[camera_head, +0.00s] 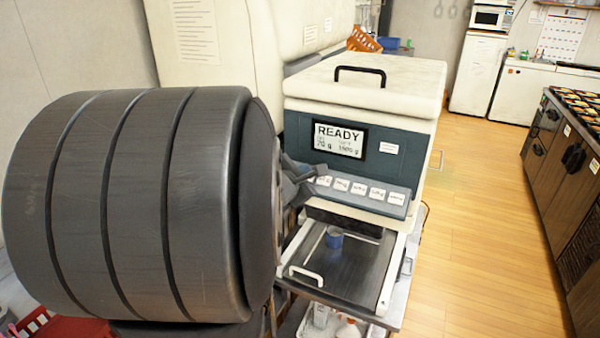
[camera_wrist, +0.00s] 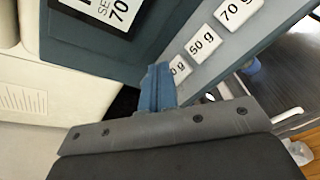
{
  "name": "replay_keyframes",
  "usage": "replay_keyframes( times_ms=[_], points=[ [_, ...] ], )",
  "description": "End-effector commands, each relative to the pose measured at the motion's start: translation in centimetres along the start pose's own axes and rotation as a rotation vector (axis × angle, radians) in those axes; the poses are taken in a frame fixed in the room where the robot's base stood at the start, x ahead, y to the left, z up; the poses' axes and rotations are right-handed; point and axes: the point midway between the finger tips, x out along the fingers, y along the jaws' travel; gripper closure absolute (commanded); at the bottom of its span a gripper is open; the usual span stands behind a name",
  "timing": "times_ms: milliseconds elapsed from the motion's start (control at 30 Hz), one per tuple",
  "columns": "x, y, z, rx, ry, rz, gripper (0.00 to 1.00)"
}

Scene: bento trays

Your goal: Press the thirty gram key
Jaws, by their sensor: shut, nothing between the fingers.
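The machine's sloping key panel (camera_head: 360,190) carries a row of white keys under a display (camera_head: 340,140) that reads READY, with 70 g at its lower left. In the head view my gripper (camera_head: 320,170) is at the left end of the row. I cannot tell whether it touches the key.
A red basket (camera_head: 70,328) is at lower left. A counter with filled trays (camera_head: 575,100) stands at right, with open wooden floor (camera_head: 475,220) between.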

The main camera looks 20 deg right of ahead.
Motion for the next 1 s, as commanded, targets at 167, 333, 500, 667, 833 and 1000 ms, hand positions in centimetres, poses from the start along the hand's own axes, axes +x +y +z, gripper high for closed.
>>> replay_keyframes(
  times_ms=[167, 333, 500, 667, 833, 1000],
  points=[
    [0.32, -0.26, -0.23, 0.0, 0.001, -0.001, 1.0],
    [0.62, -0.46, -0.44, -0.001, 0.0, -0.001, 1.0],
    [0.6, -0.44, -0.42, 0.0, 0.0, 0.0, 1.0],
    [0.62, -0.46, -0.44, 0.0, 0.0, 0.0, 1.0],
    [0.73, -0.55, -0.51, 0.0, 0.0, -0.001, 1.0],
    [0.87, -0.64, -0.6, 0.001, -0.001, -0.001, 1.0]
  ],
)
